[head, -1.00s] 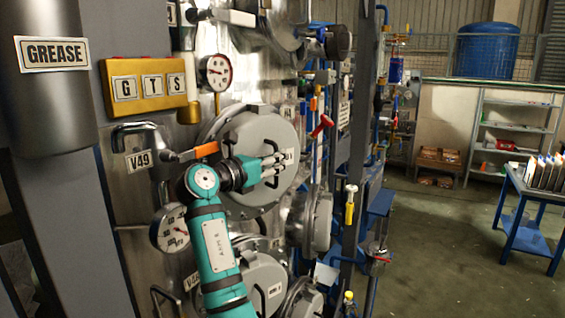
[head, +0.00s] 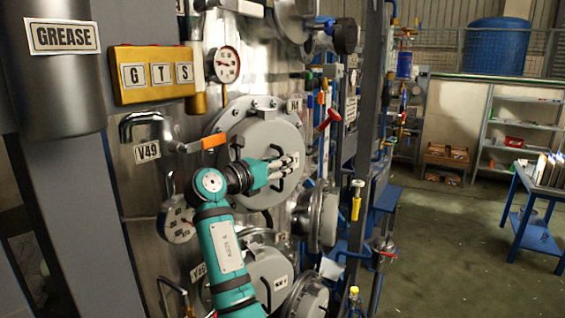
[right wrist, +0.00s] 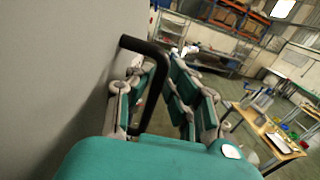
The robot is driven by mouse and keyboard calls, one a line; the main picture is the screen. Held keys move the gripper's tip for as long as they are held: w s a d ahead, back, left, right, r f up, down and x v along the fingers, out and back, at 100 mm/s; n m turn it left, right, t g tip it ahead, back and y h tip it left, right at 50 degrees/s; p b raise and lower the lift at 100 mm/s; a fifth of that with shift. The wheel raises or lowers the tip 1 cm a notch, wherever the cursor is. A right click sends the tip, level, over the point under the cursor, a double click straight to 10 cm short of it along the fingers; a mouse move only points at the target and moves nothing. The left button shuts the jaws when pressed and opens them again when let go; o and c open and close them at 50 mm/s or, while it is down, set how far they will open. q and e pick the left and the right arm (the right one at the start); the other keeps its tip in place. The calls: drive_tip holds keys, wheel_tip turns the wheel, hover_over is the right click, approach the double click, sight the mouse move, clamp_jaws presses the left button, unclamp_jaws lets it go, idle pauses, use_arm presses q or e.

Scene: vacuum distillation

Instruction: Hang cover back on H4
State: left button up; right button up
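The grey round cover (head: 246,136) stands upright in front of the round bolted flange (head: 219,128), overlapping it a little low and right of centre. The H4 label (head: 295,105) shows at the flange's upper right. My right gripper (head: 291,164) is at the cover's face, its fingers around the black handle. In the right wrist view the handle (right wrist: 155,85) runs between the fingers (right wrist: 158,105), with the grey cover face (right wrist: 60,70) filling the left. Any gap between cover and flange, and the hanging point, are hidden. My left gripper is out of view.
An orange-handled valve (head: 214,141) and a gauge (head: 226,64) sit left of the flange. A red-handled valve (head: 328,120) is close on the right. Open floor (head: 450,250) is at the right.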

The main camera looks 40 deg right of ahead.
drive_tip(key=shift+o, duration=1.3)
drive_tip(key=shift+f, duration=0.1)
